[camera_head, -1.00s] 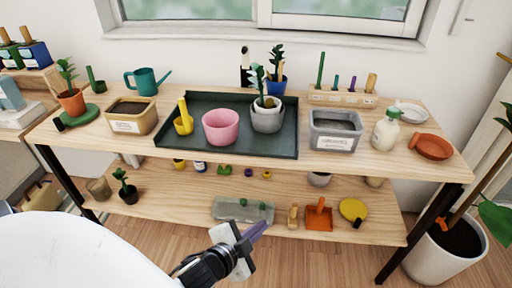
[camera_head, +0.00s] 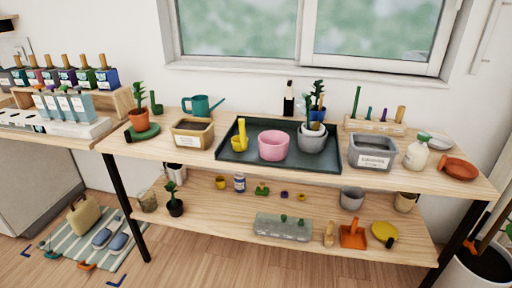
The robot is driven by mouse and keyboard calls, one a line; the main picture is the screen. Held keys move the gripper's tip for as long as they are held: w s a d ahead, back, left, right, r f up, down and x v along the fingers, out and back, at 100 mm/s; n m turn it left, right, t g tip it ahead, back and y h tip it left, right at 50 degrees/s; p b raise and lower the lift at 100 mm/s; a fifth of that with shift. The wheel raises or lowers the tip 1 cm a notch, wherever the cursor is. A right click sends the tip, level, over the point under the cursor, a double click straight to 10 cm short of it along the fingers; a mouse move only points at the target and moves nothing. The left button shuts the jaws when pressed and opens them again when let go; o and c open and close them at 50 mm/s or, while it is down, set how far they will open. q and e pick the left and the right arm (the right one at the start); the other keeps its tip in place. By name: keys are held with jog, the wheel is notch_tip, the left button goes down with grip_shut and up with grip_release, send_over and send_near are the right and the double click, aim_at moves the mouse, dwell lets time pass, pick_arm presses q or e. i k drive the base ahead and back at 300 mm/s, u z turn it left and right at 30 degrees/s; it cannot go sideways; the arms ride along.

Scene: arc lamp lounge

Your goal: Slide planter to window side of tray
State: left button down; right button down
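The dark tray (camera_head: 240,163) lies on the wooden bench top below the window. A pink planter (camera_head: 273,145) stands in it, near the front edge, around the middle. A grey pot with a dark green plant (camera_head: 312,139) stands in the right part of the tray, farther back than the pink one. A yellow cup with a yellow tool in it (camera_head: 239,142) stands at the left. The tray's back edge, toward the window (camera_head: 300,30), is partly hidden behind the pots. Neither of my grippers shows in this view.
A soil bin (camera_head: 193,133) stands close left of the tray, and a grey bin (camera_head: 372,152) close right. A blue pot (camera_head: 317,115) and a dark bottle (camera_head: 289,105) stand behind it. A lower shelf (camera_head: 220,209) holds small pots and tools.

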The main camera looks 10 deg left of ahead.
aim_at(309, 145)
jog(key=u, duration=0.65)
jog(key=i, duration=0.4)
jog(key=u, duration=0.25)
